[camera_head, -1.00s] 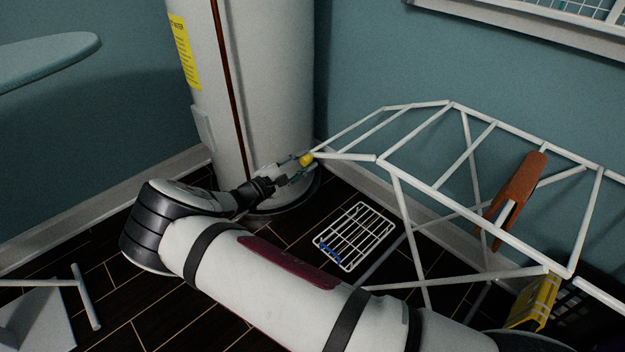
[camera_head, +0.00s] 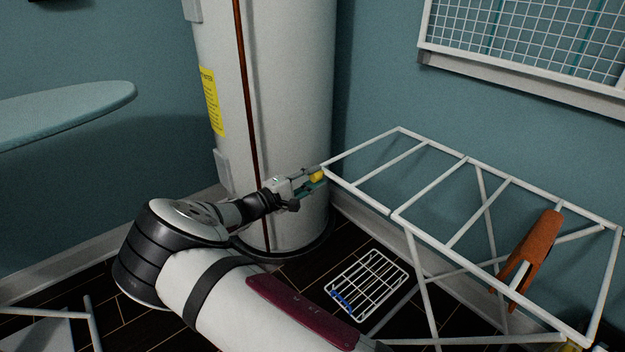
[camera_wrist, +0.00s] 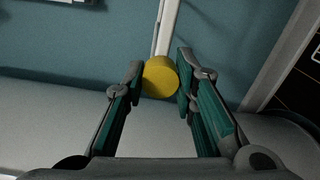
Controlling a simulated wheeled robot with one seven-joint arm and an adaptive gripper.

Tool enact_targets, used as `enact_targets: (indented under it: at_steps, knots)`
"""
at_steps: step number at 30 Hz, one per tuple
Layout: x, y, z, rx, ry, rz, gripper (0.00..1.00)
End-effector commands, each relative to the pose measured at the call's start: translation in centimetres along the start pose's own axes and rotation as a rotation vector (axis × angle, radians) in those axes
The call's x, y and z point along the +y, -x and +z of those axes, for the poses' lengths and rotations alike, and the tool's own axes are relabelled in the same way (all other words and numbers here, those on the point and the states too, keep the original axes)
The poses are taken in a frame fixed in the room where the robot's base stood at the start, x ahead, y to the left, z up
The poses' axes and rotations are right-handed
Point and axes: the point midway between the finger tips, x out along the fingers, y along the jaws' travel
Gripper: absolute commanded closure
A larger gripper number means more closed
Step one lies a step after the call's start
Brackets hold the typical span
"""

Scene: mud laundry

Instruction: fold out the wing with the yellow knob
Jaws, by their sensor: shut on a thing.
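The white drying rack (camera_head: 440,209) stands right of centre in the head view. Its left wing (camera_head: 371,160) is out about level with the rack's top and reaches toward the water heater. The yellow knob (camera_head: 317,176) sits at the wing's near left corner. My gripper (camera_head: 314,176) is shut on the knob, with a finger on each side of it. In the wrist view the knob (camera_wrist: 160,77) lies between the tips of my gripper (camera_wrist: 160,82), and a white bar of the wing runs up behind it.
A white water heater (camera_head: 290,90) stands close behind my gripper. An orange-brown cloth (camera_head: 532,255) hangs over the rack. A small white wire grid (camera_head: 367,285) lies on the dark floor. A teal ironing board (camera_head: 65,115) is at left, and a wall-mounted rack (camera_head: 530,45) is at upper right.

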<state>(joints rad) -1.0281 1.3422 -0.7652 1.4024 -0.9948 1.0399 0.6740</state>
Motion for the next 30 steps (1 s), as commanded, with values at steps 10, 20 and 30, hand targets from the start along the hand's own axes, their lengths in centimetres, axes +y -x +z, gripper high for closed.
enact_targets:
  at_steps: [10,20,30]
  knots:
    - [0.3,0.1,0.1,-0.005,-0.005,0.004,0.73]
    - [0.2,0.0,0.1,-0.004,-0.004,0.004,0.54]
    - [0.2,3.2,0.0,0.001,-0.004,0.004,0.54]
